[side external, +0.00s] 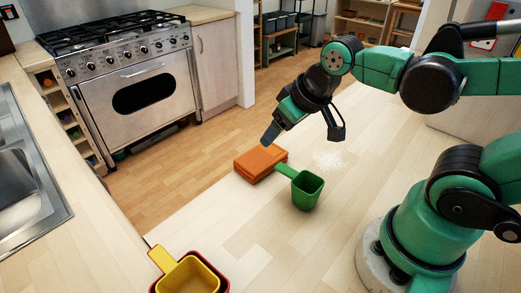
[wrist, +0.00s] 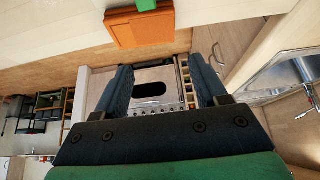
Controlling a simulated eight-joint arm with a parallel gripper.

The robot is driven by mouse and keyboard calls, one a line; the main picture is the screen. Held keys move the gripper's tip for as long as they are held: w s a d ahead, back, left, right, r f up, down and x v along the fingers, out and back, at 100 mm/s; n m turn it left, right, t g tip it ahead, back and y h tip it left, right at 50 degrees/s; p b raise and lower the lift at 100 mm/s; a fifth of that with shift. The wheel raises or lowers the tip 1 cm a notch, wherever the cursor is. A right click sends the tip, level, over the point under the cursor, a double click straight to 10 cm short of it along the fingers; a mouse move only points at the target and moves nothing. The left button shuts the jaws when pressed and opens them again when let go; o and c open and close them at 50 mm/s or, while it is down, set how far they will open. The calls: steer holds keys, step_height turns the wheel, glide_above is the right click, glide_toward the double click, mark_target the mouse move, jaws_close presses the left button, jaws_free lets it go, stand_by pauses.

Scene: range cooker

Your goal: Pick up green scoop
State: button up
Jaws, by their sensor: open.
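The green scoop (side external: 308,188) stands on the pale wooden counter, its cup opening upward. My gripper (side external: 303,133) is open and empty, in the air above and behind the scoop in the side view. In the wrist view, the open fingers (wrist: 162,82) frame the oven in the distance.
A yellow scoop (side external: 190,277) and a red-rimmed container sit at the front left edge. A sink (side external: 30,160) is at left and a range cooker (side external: 135,80) stands beyond. The counter right of the scoop is clear.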

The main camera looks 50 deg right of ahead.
mark_target(284, 168)
steer(key=f+g, duration=0.4)
steer(key=shift+s+d+f+g, duration=0.1)
steer(key=shift+d+f+g, duration=0.25)
steer(key=shift+g, duration=0.05)
steer(key=shift+s+f+g, duration=0.2)
steer(key=shift+f+g, duration=0.3)
steer(key=shift+f, duration=3)
jaws_close()
